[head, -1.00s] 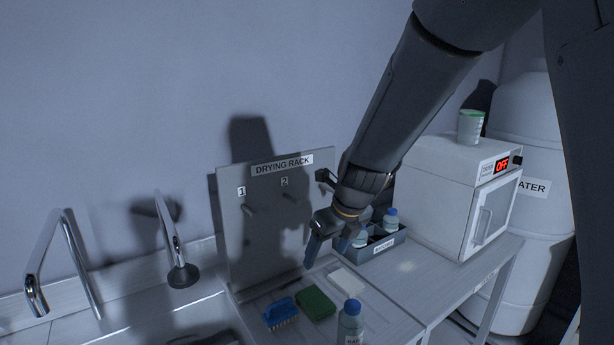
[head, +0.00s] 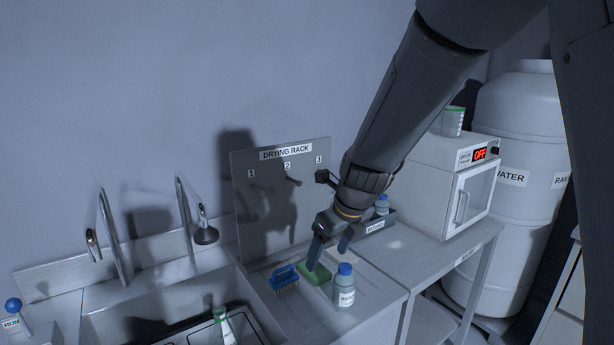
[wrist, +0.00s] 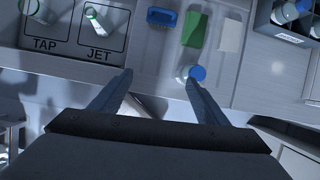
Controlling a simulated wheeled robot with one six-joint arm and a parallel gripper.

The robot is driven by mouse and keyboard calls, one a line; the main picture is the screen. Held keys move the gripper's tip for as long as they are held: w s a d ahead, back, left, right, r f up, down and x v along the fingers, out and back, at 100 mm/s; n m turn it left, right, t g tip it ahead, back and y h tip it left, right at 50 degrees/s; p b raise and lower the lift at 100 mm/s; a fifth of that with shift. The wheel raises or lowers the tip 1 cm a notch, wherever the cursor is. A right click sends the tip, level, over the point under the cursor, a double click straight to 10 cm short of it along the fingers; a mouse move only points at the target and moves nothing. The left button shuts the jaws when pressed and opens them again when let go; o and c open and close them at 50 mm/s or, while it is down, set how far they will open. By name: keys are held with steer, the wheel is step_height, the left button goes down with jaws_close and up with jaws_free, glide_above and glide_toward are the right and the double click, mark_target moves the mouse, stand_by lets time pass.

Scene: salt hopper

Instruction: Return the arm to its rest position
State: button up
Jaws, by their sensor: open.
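My gripper (head: 329,249) is in the head view, at the end of my dark arm. It points down over the counter right of the sink. Its two fingers are apart with nothing between them; they also show in the wrist view (wrist: 158,75). A green sponge (head: 315,273) lies just behind the fingertips in the picture, partly covered by one finger. A blue-capped bottle (head: 344,291) stands close by; in the wrist view it shows near the right fingertip (wrist: 191,72). I cannot tell the exact height of the gripper above the counter.
A blue brush (head: 284,277) lies left of the sponge. The drying rack board (head: 250,215) stands behind. The sink (head: 150,315) with taps is to the left. A white oven (head: 437,190) reading OFF, a cup (head: 453,121) on it and a water tank (head: 520,150) are right.

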steer(key=s+d+f+n+g+h+b, duration=0.2)
steer(key=s+d+f+n+b, duration=0.9)
steer(key=n, duration=1.7)
steer(key=s+d+f, duration=0.3)
steer(key=s+f, duration=0.1)
steer(key=shift+s+d+f, duration=0.15)
steer(key=shift+s, duration=0.2)
steer(key=shift+o, duration=0.5)
